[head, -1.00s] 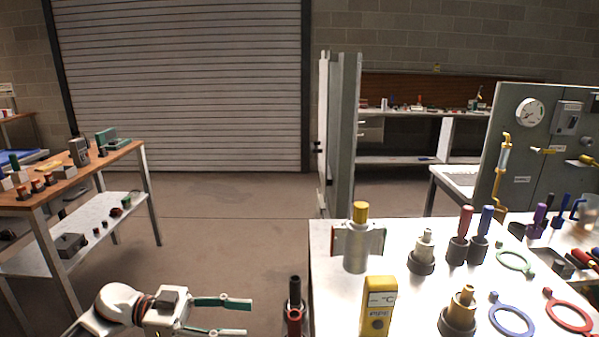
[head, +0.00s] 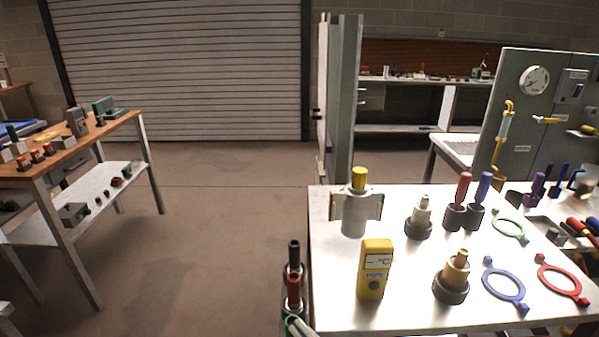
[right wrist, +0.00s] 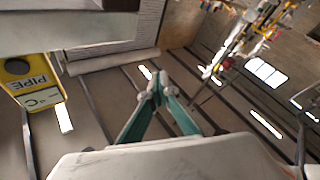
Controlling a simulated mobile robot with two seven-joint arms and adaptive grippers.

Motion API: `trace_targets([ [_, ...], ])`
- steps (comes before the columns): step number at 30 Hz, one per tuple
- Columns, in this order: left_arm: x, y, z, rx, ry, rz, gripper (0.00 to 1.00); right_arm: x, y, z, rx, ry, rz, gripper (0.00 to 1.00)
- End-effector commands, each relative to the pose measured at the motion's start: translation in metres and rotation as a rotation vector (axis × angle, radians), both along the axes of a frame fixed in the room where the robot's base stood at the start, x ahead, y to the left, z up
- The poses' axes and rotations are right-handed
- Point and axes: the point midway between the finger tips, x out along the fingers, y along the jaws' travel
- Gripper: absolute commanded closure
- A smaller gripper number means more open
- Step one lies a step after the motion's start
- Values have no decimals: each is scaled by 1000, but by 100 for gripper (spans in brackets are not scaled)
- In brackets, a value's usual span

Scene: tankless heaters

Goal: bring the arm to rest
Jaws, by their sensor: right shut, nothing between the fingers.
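My right gripper (head: 299,325) shows only as a green and white tip at the bottom edge of the head view, by the near left corner of the white table (head: 400,318). In the right wrist view its two teal fingers (right wrist: 157,88) meet at their tips, shut with nothing between them. The rest of my right arm is hidden in the head view. My left gripper is not in view.
Black and red handled tools (head: 293,277) stand just beyond my right gripper, beside the table. A yellow thermometer (head: 375,269), a silver cylinder (head: 353,222), fittings and coloured rings are on the table. Open floor (head: 210,250) lies left, before a wooden bench (head: 85,143).

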Motion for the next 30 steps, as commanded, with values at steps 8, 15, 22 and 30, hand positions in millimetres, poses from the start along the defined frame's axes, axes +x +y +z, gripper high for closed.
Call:
trace_targets([
  [8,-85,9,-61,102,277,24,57,0,0,0,0,0,0,100],
  [15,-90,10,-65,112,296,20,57,-10,-24,-36,-135,-1,38,100],
  [22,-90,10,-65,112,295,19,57,-20,-54,-70,-273,0,77,100],
  [30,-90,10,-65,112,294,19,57,-12,-113,-130,-364,175,-44,100],
])
